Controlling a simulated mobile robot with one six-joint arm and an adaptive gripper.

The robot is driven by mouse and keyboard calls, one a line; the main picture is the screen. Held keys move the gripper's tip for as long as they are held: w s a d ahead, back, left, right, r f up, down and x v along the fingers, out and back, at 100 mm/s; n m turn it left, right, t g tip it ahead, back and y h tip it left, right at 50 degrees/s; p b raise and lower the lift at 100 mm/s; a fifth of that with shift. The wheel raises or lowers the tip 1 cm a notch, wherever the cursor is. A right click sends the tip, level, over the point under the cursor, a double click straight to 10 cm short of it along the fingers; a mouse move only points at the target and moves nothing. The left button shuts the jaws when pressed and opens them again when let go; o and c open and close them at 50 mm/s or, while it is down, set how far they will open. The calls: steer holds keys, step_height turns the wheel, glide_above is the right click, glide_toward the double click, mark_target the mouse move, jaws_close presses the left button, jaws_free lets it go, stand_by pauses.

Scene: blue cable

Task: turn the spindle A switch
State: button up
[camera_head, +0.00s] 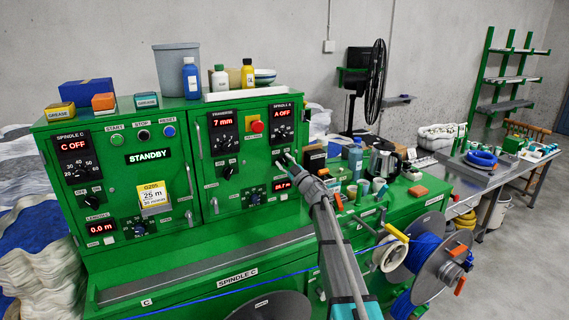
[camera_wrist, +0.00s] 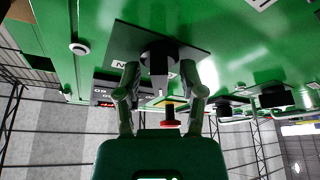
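The spindle A section is on the right of the green control panel, and its red display (camera_head: 283,113) reads A OFF. In the wrist view, a dark switch knob with a grey pointer (camera_wrist: 159,84) sits on a black plate (camera_wrist: 120,42), whose label is partly covered. My gripper (camera_wrist: 160,76) is at this knob, one finger on each side. The fingers look apart, with gaps beside the knob; firm contact cannot be made out. In the head view, my gripper (camera_head: 288,160) reaches the panel below the spindle A dial (camera_head: 281,134), and its tips largely hide the switch.
A red emergency button (camera_head: 257,127) stands out nearby; it also shows in the wrist view (camera_wrist: 170,113). The traverse dial (camera_head: 224,143) is to the left. Bottles and tools crowd the right bench, beside a blue cable reel (camera_head: 426,254). A grey bucket (camera_head: 177,69) stands on top.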

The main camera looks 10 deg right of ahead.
steer(key=shift+m, duration=0.6)
steer(key=m+h, duration=0.1)
steer(key=m, duration=0.1)
steer(key=m+t+h, duration=0.1)
steer(key=m, duration=0.2)
steer(key=m+t+h+b, duration=0.1)
steer(key=m, duration=0.1)
steer(key=shift+h, duration=0.3)
steer(key=m+h, duration=0.2)
steer(key=m, duration=0.2)
steer(key=m+h+p, duration=0.1)
steer(key=m+h, duration=0.1)
steer(key=m, duration=0.3)
steer(key=shift+t+h, duration=0.3)
steer(key=shift+t, duration=0.1)
steer(key=shift+s+d+f+m, duration=0.1)
steer(key=shift+s+f+m, duration=0.05)
steer(key=shift+s+m, duration=0.15)
steer(key=s+d+f+g+h, duration=0.2)
steer(key=s+f+g, duration=0.4)
steer(key=s+f, duration=0.3)
steer(key=s+d+f+n+g+h, duration=0.1)
steer(key=s+f+g, duration=0.5)
steer(key=s, duration=1)
steer(key=shift+s+d+f+g+h+p, duration=0.35)
steer(key=shift+f+h, duration=0.35)
steer(key=shift+f, duration=0.85)
